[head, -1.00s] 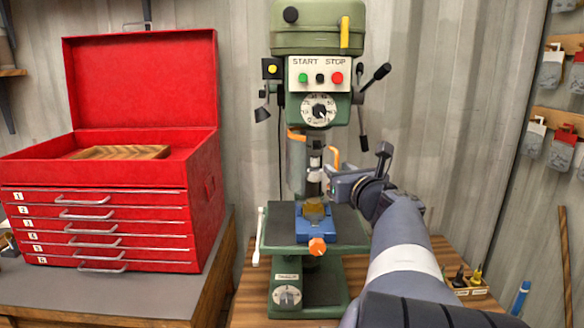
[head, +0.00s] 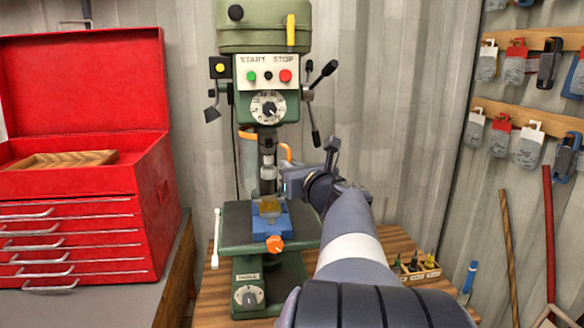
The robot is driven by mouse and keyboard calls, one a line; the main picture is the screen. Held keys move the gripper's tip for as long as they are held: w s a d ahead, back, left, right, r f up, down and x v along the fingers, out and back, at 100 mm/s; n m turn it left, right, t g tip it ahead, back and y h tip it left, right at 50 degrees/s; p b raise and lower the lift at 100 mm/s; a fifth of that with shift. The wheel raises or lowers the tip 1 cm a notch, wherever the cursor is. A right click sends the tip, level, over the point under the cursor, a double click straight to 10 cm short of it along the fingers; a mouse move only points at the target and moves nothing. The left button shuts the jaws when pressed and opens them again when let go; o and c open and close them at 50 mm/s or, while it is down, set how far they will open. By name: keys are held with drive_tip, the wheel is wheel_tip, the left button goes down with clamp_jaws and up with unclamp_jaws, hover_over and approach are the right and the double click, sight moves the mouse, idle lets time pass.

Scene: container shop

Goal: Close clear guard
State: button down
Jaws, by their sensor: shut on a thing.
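The green drill press (head: 264,30) stands on the wooden bench with its chuck (head: 267,160) above a blue vise (head: 272,222). The clear guard (head: 247,162) is hard to make out beside the chuck; orange parts show at its upper left (head: 247,135) and right (head: 286,153). My gripper (head: 287,187) is right of the chuck, at the guard's right side and just below the right orange part. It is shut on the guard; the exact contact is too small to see. A yellowish piece (head: 269,205) sits in the vise under the chuck.
A red tool chest (head: 85,190) with its lid up stands at left. A small wooden holder (head: 418,266) is on the bench at right. Hanging locks and tags (head: 527,150) line the right wall. Feed levers (head: 318,75) stick out above my gripper.

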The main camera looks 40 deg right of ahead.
sight(293, 156)
drive_tip(key=shift+d, duration=0.15)
drive_tip(key=shift+w+d+n+t+y+p, duration=0.1)
drive_tip(key=shift+w+d+n+y+p, duration=0.25)
drive_tip(key=shift+d+y, duration=0.35)
drive_tip(key=shift+w+d+n+t+y+p, duration=0.1)
drive_tip(key=shift+w+d+n+y+p, duration=0.1)
drive_tip(key=shift+d+n+y+p, duration=0.4)
drive_tip(key=shift+w+d+n+t+y+p, duration=0.15)
drive_tip(key=shift+w+d+y, duration=0.25)
drive_tip(key=shift+d, duration=0.5)
drive_tip(key=shift+s, duration=0.1)
drive_tip(key=c, duration=1.6)
unclamp_jaws()
drive_tip(key=shift+d, duration=0.15)
drive_tip(key=shift+o, duration=0.3)
